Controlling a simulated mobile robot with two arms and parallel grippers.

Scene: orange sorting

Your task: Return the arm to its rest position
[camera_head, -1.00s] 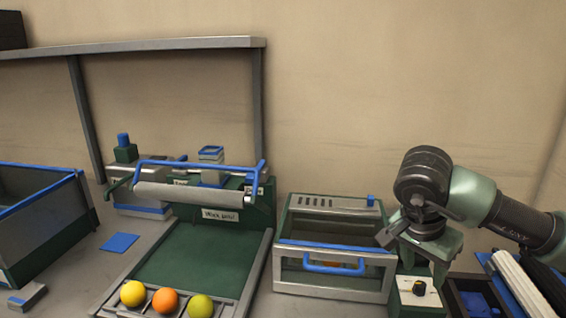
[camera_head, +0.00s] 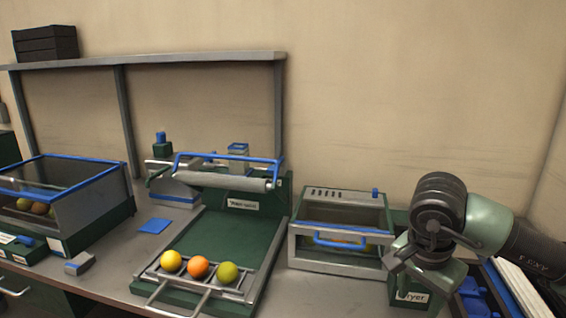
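My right arm (camera_head: 480,222) comes in from the right edge. Its gripper (camera_head: 397,266) hangs low in front of a green stand labelled "Tryer" (camera_head: 412,296), just right of the grey box with a blue handle (camera_head: 336,263). I cannot tell whether its fingers are open or shut. My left gripper is not in view. A yellow fruit (camera_head: 171,261), an orange one (camera_head: 199,267) and a green one (camera_head: 228,273) sit in a row on the rack at the front of the green tray (camera_head: 226,240).
A blue-rimmed bin (camera_head: 95,205) with several brownish fruits stands at the left. A blue square (camera_head: 154,225) and a small grey block (camera_head: 79,263) lie on the bench. A shelf (camera_head: 150,58) with a black crate (camera_head: 45,44) runs behind. An orange fruit shows inside the grey box.

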